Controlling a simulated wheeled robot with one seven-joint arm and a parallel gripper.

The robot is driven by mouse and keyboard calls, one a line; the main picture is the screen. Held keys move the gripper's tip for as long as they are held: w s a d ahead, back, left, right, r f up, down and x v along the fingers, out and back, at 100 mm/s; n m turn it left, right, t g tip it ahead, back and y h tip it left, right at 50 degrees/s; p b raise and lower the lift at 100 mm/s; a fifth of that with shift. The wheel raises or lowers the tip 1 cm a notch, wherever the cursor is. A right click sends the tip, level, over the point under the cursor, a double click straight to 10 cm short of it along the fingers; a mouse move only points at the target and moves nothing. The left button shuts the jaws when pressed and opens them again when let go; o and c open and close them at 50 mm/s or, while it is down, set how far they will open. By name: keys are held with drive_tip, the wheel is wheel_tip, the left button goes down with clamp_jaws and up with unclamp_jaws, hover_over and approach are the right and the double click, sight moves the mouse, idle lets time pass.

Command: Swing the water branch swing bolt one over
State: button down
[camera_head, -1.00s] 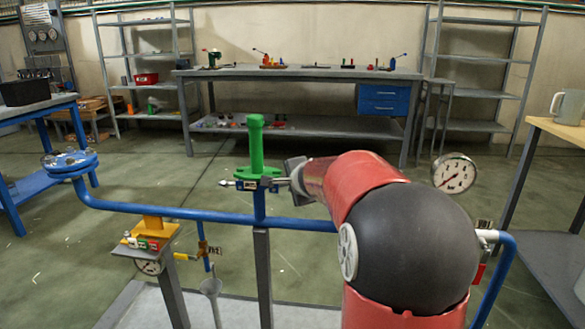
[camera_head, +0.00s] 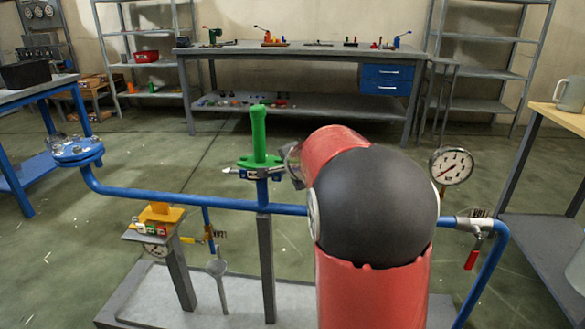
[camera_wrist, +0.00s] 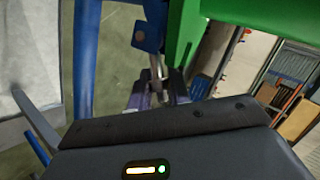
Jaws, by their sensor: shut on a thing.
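The green upright branch (camera_head: 258,137) stands on a flange on the blue pipe, with small grey swing bolt hardware (camera_head: 240,173) at the flange's left side. My red and black arm reaches toward its right side and hides most of my gripper in the head view. In the wrist view my gripper (camera_wrist: 160,94) is shut on a thin metallic swing bolt (camera_wrist: 155,68), close beside the green flange (camera_wrist: 183,32). A blue lug (camera_wrist: 151,25) with a hole is just above the bolt. The bolt's far end is hard to make out.
The blue pipe (camera_head: 180,201) runs left to a flange (camera_head: 77,150). A pressure gauge (camera_head: 452,166) and a red-handled valve (camera_head: 474,252) are to the right. A grey post (camera_head: 267,265) supports the branch. A workbench (camera_head: 300,48) stands behind, with open floor between.

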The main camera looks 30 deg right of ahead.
drive_tip(key=c, duration=1.5)
unclamp_jaws()
drive_tip(key=shift+c, duration=0.2)
drive_tip(key=shift+d+f+b, duration=0.1)
drive_tip(key=shift+f+b, duration=0.05)
drive_tip(key=shift+b, duration=0.35)
